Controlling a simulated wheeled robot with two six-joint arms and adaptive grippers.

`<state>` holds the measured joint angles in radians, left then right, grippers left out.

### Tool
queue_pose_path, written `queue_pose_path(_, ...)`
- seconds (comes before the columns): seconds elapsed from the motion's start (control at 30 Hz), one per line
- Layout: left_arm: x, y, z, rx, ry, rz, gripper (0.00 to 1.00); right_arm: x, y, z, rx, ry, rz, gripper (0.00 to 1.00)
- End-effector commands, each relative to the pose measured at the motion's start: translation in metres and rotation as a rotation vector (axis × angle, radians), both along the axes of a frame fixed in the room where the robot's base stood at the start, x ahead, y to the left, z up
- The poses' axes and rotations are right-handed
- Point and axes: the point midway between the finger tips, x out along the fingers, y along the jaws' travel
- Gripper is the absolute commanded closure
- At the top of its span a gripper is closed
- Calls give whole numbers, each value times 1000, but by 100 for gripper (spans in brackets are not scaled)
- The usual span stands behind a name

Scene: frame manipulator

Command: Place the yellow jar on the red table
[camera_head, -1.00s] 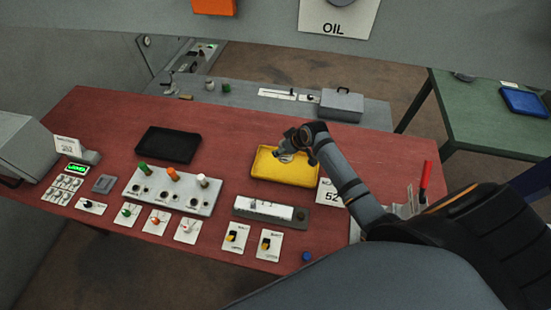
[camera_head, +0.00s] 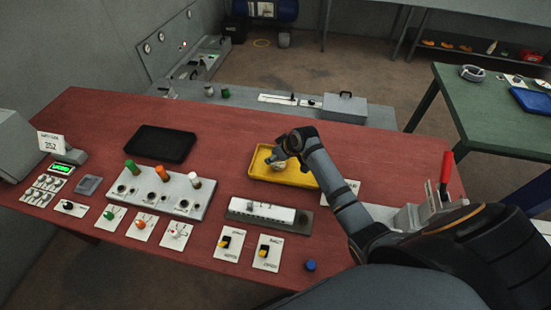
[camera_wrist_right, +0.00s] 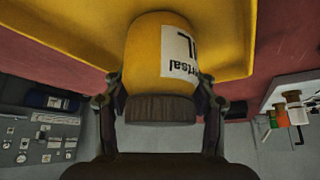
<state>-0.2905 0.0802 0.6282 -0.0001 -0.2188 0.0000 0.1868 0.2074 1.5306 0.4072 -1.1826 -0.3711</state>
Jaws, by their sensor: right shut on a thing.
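The yellow jar (camera_wrist_right: 147,55) has a dark lid and a white label with black print. In the right wrist view it sits between the two fingers of my right gripper (camera_wrist_right: 162,97), which is shut on it. The yellow tray (camera_wrist_right: 60,45) shows right behind the jar. In the head view my right gripper (camera_head: 279,160) is over the yellow tray (camera_head: 262,174), which lies on the red table (camera_head: 95,125). The jar is mostly hidden there, and I cannot tell whether it touches the tray. My left gripper is not in view.
A black tray (camera_head: 160,143) and a grey block with coloured knobs (camera_head: 160,191) stand left of the yellow tray. A white-topped device (camera_head: 262,210) and switch cards lie in front. A green table (camera_head: 490,110) stands at the right. Red surface between the trays is clear.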

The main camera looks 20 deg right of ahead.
Motion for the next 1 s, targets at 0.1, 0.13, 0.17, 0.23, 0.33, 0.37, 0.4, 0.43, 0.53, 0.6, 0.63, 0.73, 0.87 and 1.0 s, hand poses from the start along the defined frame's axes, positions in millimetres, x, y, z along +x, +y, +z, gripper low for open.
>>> queue_pose_path(0.1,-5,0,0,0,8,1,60,0,0,-1,0,-1,0,85)
queue_pose_path(0.13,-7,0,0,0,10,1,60,0,0,-1,0,1,0,41)
queue_pose_path(0.17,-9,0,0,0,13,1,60,0,0,-1,0,1,0,37)
queue_pose_path(0.23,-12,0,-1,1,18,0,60,0,0,-1,0,0,0,28)
queue_pose_path(0.33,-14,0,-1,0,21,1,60,0,0,-1,0,0,0,20)
queue_pose_path(0.37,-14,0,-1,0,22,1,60,0,0,-1,0,0,0,20)
queue_pose_path(0.4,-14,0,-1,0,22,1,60,0,0,-1,0,0,0,20)
queue_pose_path(0.43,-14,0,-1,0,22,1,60,0,0,-1,0,0,0,20)
queue_pose_path(0.53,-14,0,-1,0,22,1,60,0,0,-1,0,0,0,20)
queue_pose_path(0.6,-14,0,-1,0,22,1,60,0,0,1,0,0,0,20)
queue_pose_path(0.63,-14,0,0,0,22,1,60,0,0,2,0,-1,1,20)
queue_pose_path(0.73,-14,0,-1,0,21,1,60,-6,-4,11,-2,-2,1,20)
queue_pose_path(0.87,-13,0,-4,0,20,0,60,-21,-9,36,-4,-5,1,20)
queue_pose_path(1.0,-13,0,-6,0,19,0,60,-39,-16,65,-7,-4,1,20)
